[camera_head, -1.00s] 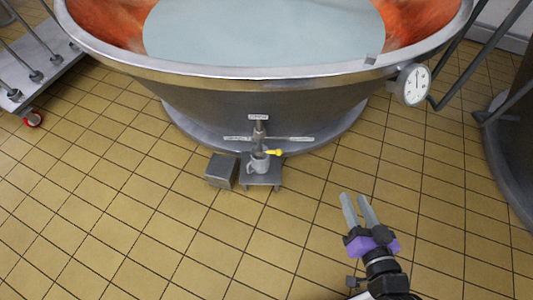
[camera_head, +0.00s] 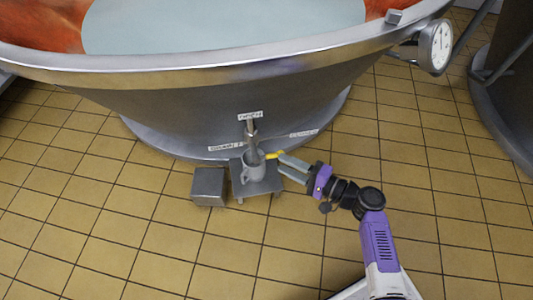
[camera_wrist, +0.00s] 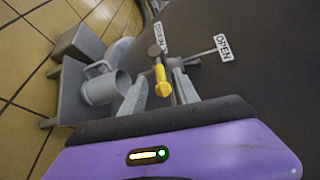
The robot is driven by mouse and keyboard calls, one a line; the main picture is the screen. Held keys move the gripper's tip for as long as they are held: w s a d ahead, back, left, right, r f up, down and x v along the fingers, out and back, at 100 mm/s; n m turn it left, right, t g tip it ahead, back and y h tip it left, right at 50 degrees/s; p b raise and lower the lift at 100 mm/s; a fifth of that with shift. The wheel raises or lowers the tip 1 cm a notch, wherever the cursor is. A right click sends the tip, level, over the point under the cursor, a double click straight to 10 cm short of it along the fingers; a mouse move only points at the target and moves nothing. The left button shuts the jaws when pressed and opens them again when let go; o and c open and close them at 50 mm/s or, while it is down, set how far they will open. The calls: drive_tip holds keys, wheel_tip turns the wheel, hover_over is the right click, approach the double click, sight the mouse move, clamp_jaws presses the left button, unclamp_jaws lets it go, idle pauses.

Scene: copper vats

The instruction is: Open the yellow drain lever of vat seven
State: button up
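The yellow drain lever (camera_head: 272,155) sticks out to the right from the drain pipe (camera_head: 252,135) at the foot of the vat (camera_head: 200,110). In the wrist view the lever (camera_wrist: 162,80) lies between the two grey fingers of my gripper (camera_wrist: 159,88). The fingers are apart, with gaps beside the lever. In the head view my gripper (camera_head: 282,165) reaches the lever from the right. An OPEN label (camera_head: 250,115) is above the pipe and also shows in the wrist view (camera_wrist: 222,48). A label at the right (camera_head: 303,133) seems to read CLOSED. The vat number is unclear.
A grey mug (camera_head: 252,170) stands on a small stand (camera_head: 262,186) under the drain. A grey box (camera_head: 209,186) is left of it. A dial gauge (camera_head: 436,46) hangs at the vat rim. Tiled floor is clear in front; another vat (camera_head: 505,100) is at right.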

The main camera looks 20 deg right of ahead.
sight(268, 158)
drive_tip(key=b+x, duration=0.1)
drive_tip(key=x, duration=0.6)
drive_tip(key=shift+b, duration=0.4)
drive_tip(key=shift+c, duration=0.3)
drive_tip(key=shift+s, duration=0.1)
drive_tip(key=c, duration=0.7)
clamp_jaws()
drive_tip(key=shift+f, duration=0.15)
